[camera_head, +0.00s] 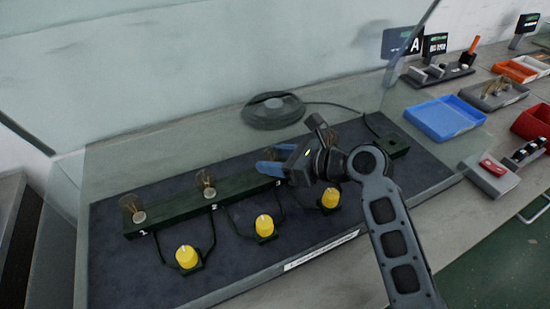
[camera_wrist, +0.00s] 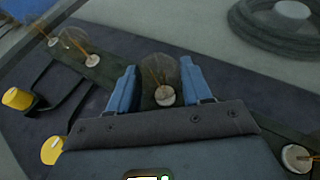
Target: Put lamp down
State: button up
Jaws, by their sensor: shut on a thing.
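My gripper (camera_head: 271,160) reaches over the third place on a dark green rail (camera_head: 175,204). In the wrist view, its two blue fingers (camera_wrist: 160,88) are shut on a clear lamp (camera_wrist: 158,72) with a pale round base. That lamp stands roughly upright, over or at the rail; whether its base rests in a socket cannot be told. In the head view the fingers hide it. Two more lamps stand on the rail, one by mark 1 (camera_head: 132,206) and one by mark 2 (camera_head: 207,182). Another lamp shows partly behind my gripper (camera_head: 330,133).
Yellow knobs (camera_head: 264,225) sit in front of the rail, wired to it. Clear panels (camera_head: 75,235) edge the dark mat (camera_head: 120,276). A blue tray (camera_head: 444,118) and red items (camera_head: 493,167) stand at the right.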

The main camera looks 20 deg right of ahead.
jog(key=shift+f, duration=0.15)
jog(key=o, duration=1)
jog(key=shift+r, duration=0.2)
jog(key=v, duration=1.2)
jog(key=shift+f, duration=0.1)
